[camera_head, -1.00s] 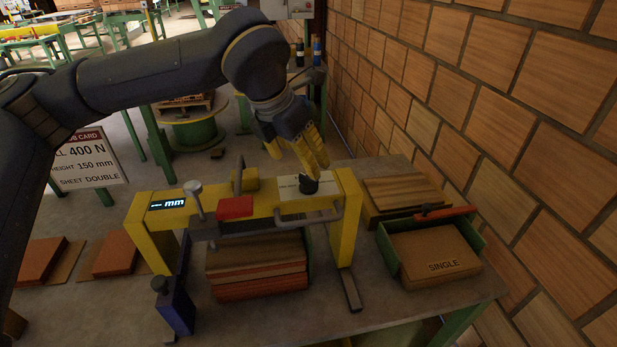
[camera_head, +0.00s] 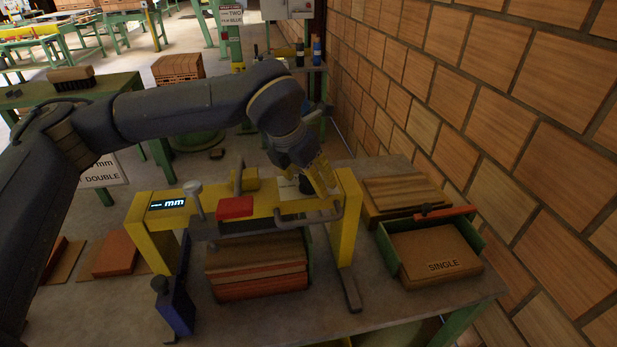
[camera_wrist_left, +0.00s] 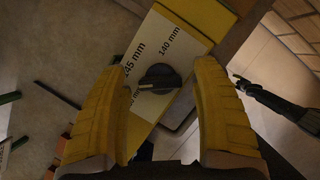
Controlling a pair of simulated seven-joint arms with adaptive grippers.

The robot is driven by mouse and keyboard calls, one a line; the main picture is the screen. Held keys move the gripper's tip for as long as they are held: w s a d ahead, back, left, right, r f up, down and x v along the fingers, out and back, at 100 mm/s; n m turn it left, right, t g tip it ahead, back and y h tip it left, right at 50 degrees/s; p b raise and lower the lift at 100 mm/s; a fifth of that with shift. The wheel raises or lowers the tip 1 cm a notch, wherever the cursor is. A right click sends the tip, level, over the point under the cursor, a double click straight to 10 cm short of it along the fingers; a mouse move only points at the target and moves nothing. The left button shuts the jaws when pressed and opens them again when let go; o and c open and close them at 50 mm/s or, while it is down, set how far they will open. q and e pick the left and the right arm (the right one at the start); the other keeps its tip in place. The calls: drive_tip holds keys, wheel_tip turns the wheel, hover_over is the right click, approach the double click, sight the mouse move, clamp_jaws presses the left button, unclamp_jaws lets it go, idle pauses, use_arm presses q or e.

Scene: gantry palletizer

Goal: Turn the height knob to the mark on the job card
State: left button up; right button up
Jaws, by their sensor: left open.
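The black height knob (camera_head: 306,184) sits on a white scale plate (camera_head: 288,188) on the yellow press beam. The left wrist view shows the knob (camera_wrist_left: 160,78) between and just beyond my open left fingers (camera_wrist_left: 160,100), with no contact visible. The plate (camera_wrist_left: 178,64) reads 145 mm and 140 mm; lettering below is partly hidden by the left finger. A pale line on the knob points left. In the head view my left gripper (camera_head: 322,178) is over the knob. The job card (camera_head: 104,173) is mostly behind my arm; "mm" and "DOUBLE" show.
The yellow press frame (camera_head: 345,235) has a lit display (camera_head: 167,203) showing "mm", a red block (camera_head: 235,207) and a grey handle (camera_head: 335,212). Stacked sheets (camera_head: 255,270) lie beneath. A green tray (camera_head: 390,262) with a box marked SINGLE stands right, near the brick wall.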

use_arm(q)
drive_tip(key=c, duration=1.4)
drive_tip(key=shift+r+n, duration=0.1)
drive_tip(key=shift+n, duration=0.7)
drive_tip(key=o, duration=1.4)
drive_tip(key=shift+c, duration=0.2)
